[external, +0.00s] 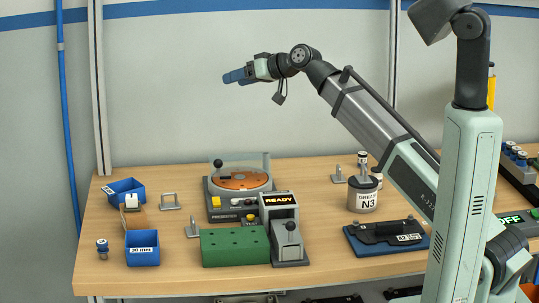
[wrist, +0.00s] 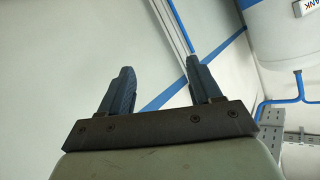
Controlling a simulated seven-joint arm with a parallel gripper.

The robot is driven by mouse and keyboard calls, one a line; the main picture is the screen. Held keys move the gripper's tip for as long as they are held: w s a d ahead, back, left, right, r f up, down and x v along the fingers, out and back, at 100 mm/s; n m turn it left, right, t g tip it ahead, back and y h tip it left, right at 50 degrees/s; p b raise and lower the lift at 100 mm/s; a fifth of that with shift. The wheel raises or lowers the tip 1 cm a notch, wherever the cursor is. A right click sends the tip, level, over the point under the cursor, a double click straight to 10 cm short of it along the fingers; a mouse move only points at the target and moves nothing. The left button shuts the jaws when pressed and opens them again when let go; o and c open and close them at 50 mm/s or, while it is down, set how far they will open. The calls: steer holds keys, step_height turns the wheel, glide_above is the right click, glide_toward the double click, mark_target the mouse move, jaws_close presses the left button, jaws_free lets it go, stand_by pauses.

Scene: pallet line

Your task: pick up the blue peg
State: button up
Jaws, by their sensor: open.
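A small blue-and-silver piece (external: 102,249) stands upright at the front left of the bench; it may be the blue peg, but it is too small to be sure. My gripper (external: 230,77) is raised high above the bench, near the back wall, with its blue fingers pointing left. It is far above and to the right of that piece. In the wrist view my gripper (wrist: 160,68) has its two fingers spread apart, with nothing between them. No peg or bench shows in the wrist view.
Blue bins (external: 142,260) stand at the left. A green block with holes (external: 235,248) lies at the front middle, beside a grey lever unit (external: 289,247). A turntable machine (external: 215,212) and a grease can (external: 362,200) stand behind. Several blue-topped pieces (external: 513,155) sit at far right.

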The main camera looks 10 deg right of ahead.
steer(key=s+a+f+n+g+h, duration=0.1)
steer(key=s+a+f+n+g, duration=0.15)
steer(key=a, duration=0.35)
steer(key=s+a+f+n+g, duration=0.1)
steer(key=s+a+f, duration=0.25)
steer(key=a, duration=0.25)
steer(key=n+g+h, duration=0.4)
steer(key=n+h, duration=0.2)
steer(key=n, duration=0.1)
glide_toward(103, 241)
steer(key=x, duration=1.1)
steer(key=shift+s+f, duration=0.15)
steer(key=shift+f, duration=0.2)
steer(key=c, duration=1.1)
steer(key=shift+r, duration=0.15)
steer(key=shift+c, duration=0.2)
